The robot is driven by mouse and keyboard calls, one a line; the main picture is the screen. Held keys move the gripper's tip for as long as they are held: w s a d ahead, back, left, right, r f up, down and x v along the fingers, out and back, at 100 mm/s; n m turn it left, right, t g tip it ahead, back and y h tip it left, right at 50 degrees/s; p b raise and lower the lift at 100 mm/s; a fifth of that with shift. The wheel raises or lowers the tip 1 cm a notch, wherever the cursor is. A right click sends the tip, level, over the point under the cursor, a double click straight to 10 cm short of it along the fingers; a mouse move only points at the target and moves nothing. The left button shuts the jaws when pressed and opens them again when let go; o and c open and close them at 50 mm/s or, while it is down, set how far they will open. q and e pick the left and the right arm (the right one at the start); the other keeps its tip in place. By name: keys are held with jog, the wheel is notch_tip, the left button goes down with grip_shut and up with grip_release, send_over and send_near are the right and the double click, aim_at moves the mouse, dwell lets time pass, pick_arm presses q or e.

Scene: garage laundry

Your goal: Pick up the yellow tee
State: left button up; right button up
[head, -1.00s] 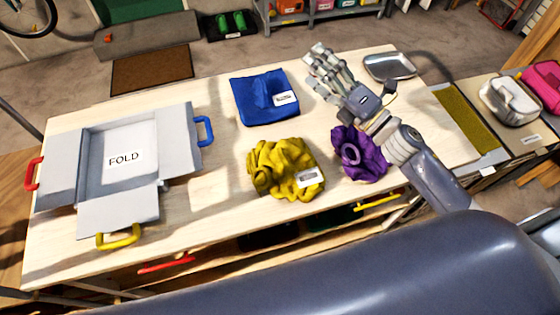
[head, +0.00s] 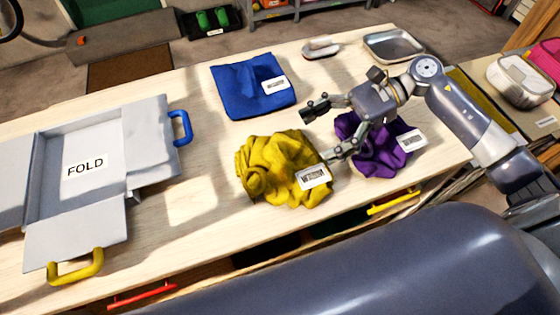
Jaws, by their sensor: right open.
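The yellow tee (head: 272,167) lies crumpled on the wooden table in the head view, with a white tag at its right side. My right gripper (head: 318,135) is open above the table, its fingers pointing left toward the tee. One finger is at the tee's upper right, and the other is close to its tag. I cannot tell whether the lower finger touches the cloth. The gripper holds nothing. My left gripper is not in view.
A purple garment (head: 372,148) lies partly under my right gripper. A blue folded garment (head: 252,86) is behind the tee. A grey folding board (head: 118,196) marked FOLD is at left. A metal tray (head: 394,45) and a small iron-like object (head: 321,48) are at the back.

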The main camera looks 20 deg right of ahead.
aim_at(283, 154)
jog(key=shift+x, duration=0.9)
jog(key=p+x, duration=0.2)
jog(key=x, duration=0.2)
jog(key=shift+s+a+r+p, duration=0.15)
jog(key=shift+a+r+p, duration=0.05)
jog(key=shift+r+p, duration=0.2)
jog(key=shift+a+f, duration=0.35)
jog(key=shift+a, duration=0.15)
jog(key=shift+f, duration=0.1)
jog(key=c, duration=1.2)
